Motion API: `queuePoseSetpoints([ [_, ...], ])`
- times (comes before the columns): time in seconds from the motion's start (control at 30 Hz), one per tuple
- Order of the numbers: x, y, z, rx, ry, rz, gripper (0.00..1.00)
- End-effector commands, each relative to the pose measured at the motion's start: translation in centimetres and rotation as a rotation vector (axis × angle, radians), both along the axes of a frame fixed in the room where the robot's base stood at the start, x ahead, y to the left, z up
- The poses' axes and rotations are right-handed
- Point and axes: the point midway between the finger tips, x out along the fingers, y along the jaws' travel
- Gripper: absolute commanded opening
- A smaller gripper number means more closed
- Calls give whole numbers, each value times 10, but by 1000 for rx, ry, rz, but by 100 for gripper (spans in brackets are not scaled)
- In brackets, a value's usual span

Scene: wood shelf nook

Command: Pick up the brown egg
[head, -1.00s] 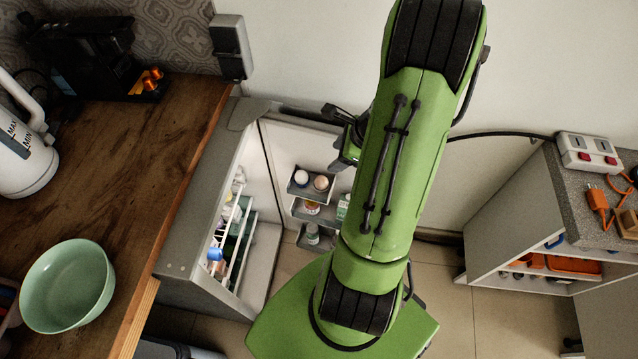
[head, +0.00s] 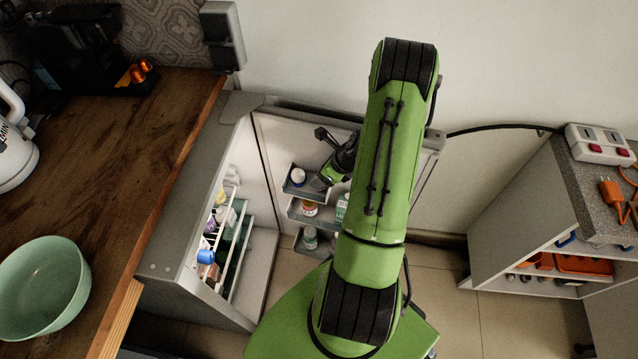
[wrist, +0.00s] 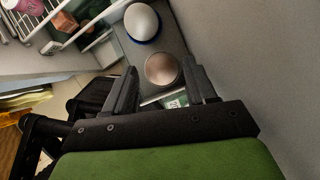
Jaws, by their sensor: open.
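The brown egg (wrist: 162,69) sits in the top door bin of the open fridge. In the wrist view it lies between the tips of my gripper (wrist: 160,75), with a finger on each side and a visible gap to each. My gripper (head: 321,182) is open and reaches down to the right part of that bin in the head view, where it hides the egg. A white egg-like object with a blue rim (wrist: 141,21) is beside the brown egg; it also shows in the head view (head: 298,176).
Lower door bins hold several bottles (head: 310,208). The fridge door (head: 268,150) stands open, with white racks (head: 228,235) inside the fridge at left. A green bowl (head: 45,290) is on the wooden counter (head: 130,150).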

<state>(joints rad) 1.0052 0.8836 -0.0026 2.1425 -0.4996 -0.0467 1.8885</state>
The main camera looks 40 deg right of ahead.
Motion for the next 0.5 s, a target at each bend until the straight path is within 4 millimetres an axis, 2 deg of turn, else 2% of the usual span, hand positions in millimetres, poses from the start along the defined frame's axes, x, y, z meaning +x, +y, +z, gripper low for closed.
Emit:
queuePoseSetpoints([
  [0.03,3,1,-11,1,2,2,56],
  [0.07,5,2,-13,1,2,2,56],
  [0.27,5,1,-11,-1,2,0,54],
  [0.5,5,2,-11,-1,2,0,18],
])
